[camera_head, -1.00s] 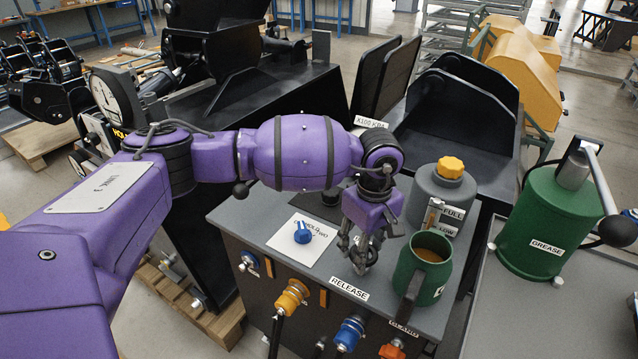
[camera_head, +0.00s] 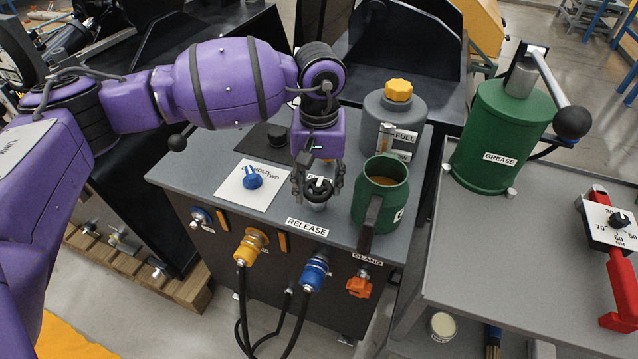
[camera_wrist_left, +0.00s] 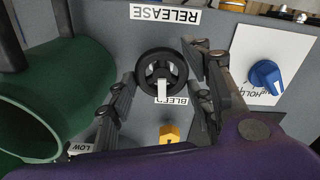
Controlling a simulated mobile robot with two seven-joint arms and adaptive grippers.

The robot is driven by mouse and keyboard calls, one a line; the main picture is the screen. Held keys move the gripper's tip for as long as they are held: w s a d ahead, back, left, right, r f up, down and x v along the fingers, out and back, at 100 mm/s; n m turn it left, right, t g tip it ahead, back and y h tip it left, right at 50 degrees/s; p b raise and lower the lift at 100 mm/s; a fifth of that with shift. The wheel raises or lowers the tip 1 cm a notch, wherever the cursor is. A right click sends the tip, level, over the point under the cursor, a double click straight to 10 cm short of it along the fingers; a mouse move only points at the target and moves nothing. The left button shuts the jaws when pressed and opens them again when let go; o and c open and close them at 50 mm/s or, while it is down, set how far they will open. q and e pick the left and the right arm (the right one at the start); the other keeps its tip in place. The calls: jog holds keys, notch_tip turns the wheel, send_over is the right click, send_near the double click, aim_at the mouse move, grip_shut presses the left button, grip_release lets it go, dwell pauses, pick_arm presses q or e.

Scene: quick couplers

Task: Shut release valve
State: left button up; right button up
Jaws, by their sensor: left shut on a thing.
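The release valve is a small black handwheel (camera_wrist_left: 161,76) with a pale mark on its rim, on the grey top of the power unit behind the RELEASE label (camera_head: 307,227). It also shows in the head view (camera_head: 318,190). The wheel's stem is hidden. My right gripper is in neither view.
A green mug (camera_head: 384,190) of brown liquid stands close right of my left gripper. A blue selector knob (camera_head: 252,179) is to the left. A grey tank with a yellow cap (camera_head: 398,91) is behind. A green grease pot (camera_head: 499,135) stands on the right cart.

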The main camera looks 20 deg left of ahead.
aim_at(320, 187)
pick_arm(q)
jog(key=shift+w+d+r+m, duration=0.1)
jog(key=shift+d+r+m, duration=0.05)
jog(key=shift+m, duration=0.35)
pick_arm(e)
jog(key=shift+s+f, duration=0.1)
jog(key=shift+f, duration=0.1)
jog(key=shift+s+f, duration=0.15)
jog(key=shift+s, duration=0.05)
pick_arm(q)
jog(key=o, duration=1.1)
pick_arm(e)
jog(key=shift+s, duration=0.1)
pick_arm(q)
notch_tip(320, 187, up, 12)
